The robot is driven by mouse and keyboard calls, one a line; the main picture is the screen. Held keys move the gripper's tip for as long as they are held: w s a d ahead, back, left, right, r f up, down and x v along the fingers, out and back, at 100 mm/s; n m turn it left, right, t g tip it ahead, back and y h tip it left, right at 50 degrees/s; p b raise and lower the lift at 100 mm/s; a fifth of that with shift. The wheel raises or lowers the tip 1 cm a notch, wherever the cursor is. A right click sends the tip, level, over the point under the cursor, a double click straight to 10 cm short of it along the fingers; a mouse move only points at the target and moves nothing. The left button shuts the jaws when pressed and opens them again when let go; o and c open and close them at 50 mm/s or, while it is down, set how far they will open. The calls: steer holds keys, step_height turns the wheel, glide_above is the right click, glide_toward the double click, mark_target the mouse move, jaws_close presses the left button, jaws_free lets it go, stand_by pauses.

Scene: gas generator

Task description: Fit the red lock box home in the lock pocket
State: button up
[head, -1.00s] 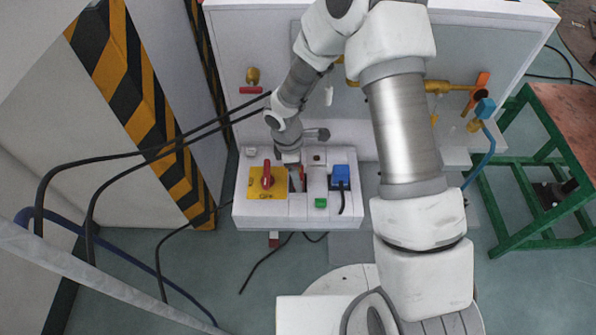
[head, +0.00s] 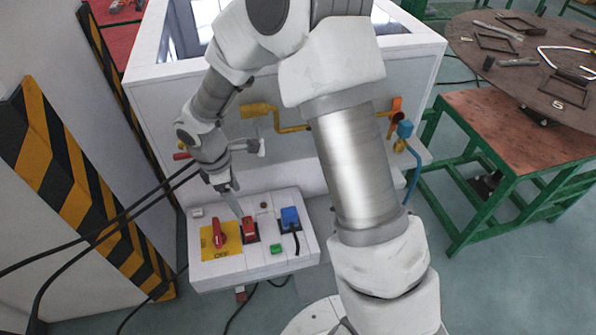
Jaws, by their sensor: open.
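The red lock box (head: 249,228) stands in a dark-edged pocket on top of the white control box (head: 206,277), between the yellow switch plate and the blue plug. I cannot tell whether it is fully seated. My gripper (head: 237,210) is just above and to the left of the red lock box. Its fingers point down and appear empty; the gap between them is hard to see from here. The lock pocket itself is mostly hidden by the red box.
A red rotary switch (head: 219,234) on a yellow plate stands close left of the lock box. A blue plug (head: 290,217) with a black cable is to its right, above a green button (head: 276,248). Black cables (head: 105,224) cross at left. A green-framed table (head: 515,135) stands at right.

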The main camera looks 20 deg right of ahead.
steer(key=s+d+r+m+t, duration=0.1)
steer(key=s+d+r+m, duration=0.3)
steer(key=r, duration=0.4)
steer(key=s+d+r+m+t, duration=0.1)
steer(key=d+r+m, duration=0.35)
steer(key=r, duration=0.45)
steer(key=s+d+r+m+t+y, duration=0.1)
steer(key=s+d+r+m, duration=0.1)
steer(key=s+r+m, duration=0.2)
steer(key=s+d+r+m+t, duration=0.2)
steer(key=s+d+r+m, duration=0.1)
steer(key=s, duration=0.6)
steer(key=shift+s+r+m+t+y, duration=0.3)
steer(key=shift+s+r+m+y, duration=0.1)
steer(key=shift+r+m, duration=0.35)
steer(key=shift+d+f, duration=0.1)
step_height(320, 180, up, 3)
steer(key=p, duration=0.3)
